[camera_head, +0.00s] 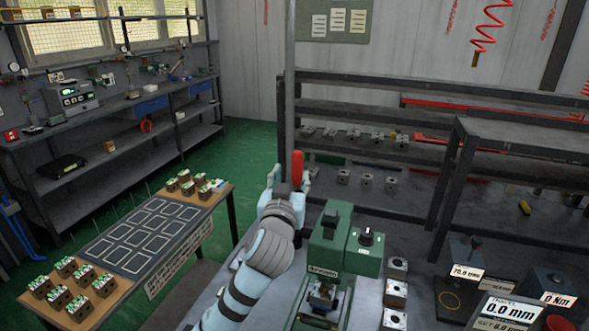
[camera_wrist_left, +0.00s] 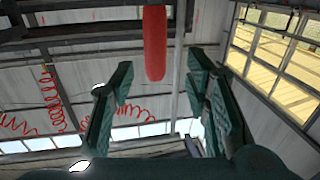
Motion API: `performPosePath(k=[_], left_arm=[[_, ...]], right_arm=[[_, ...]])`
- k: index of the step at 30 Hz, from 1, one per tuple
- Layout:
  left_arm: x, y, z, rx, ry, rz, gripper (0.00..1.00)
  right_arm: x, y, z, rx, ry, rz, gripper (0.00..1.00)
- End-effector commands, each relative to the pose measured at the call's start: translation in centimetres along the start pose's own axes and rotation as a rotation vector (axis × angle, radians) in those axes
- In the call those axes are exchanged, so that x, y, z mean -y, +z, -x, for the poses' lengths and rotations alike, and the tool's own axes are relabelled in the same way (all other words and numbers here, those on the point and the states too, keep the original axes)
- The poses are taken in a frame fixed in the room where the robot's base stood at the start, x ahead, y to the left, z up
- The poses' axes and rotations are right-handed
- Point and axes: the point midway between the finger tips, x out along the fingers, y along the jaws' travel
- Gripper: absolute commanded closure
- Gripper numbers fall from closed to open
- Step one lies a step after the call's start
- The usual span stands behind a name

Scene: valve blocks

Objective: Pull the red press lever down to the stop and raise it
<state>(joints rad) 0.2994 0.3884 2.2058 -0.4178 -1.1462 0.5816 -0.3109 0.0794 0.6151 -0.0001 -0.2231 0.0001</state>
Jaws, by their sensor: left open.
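The red press lever (camera_head: 297,169) stands upright beside the green press (camera_head: 328,246). My left gripper (camera_head: 290,178) is at the lever, its fingers to either side of the red grip in the picture. In the left wrist view the red lever (camera_wrist_left: 155,42) hangs in from the top, in line with the gap between the open fingers of my left gripper (camera_wrist_left: 160,72). Space shows on both sides of the lever, and I see no contact. My left arm hides part of the press's left side. My right gripper is not in view.
Several metal blocks (camera_head: 396,291) lie right of the press. A side table (camera_head: 208,210) with a marked dark mat (camera_head: 148,236) and valve blocks stands at the left. Measuring displays (camera_head: 505,309) stand at the lower right. Dark shelves (camera_head: 380,135) line the back.

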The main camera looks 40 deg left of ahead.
Motion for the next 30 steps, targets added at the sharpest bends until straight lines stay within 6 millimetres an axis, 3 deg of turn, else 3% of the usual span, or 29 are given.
performPosePath(k=[3, 7, 11, 17, 18, 26, 30], left_arm=[[0.1, -0.4, -3.0, 0.0, -0.003, -0.001, 0.57], [0.1, -0.3, -5.0, 0.0, -0.003, 0.0, 0.57], [0.2, -0.3, -5.8, 0.0, -0.003, 0.0, 0.57], [0.2, -0.2, -5.9, 0.0, -0.003, 0.0, 0.57], [0.2, -0.2, -5.9, 0.0, -0.003, 0.0, 0.59], [0.3, -0.2, -5.9, 0.001, -0.004, -0.001, 1.0], [0.3, -0.2, -5.9, 0.001, -0.004, -0.001, 1.0]], right_arm=[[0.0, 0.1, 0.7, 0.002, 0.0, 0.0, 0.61], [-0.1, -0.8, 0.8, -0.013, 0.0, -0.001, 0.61], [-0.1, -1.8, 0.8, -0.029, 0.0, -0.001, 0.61], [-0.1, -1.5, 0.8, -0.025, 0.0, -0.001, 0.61], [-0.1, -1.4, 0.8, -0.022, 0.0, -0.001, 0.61], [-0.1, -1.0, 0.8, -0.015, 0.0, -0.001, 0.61], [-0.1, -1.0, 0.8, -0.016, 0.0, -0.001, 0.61]])
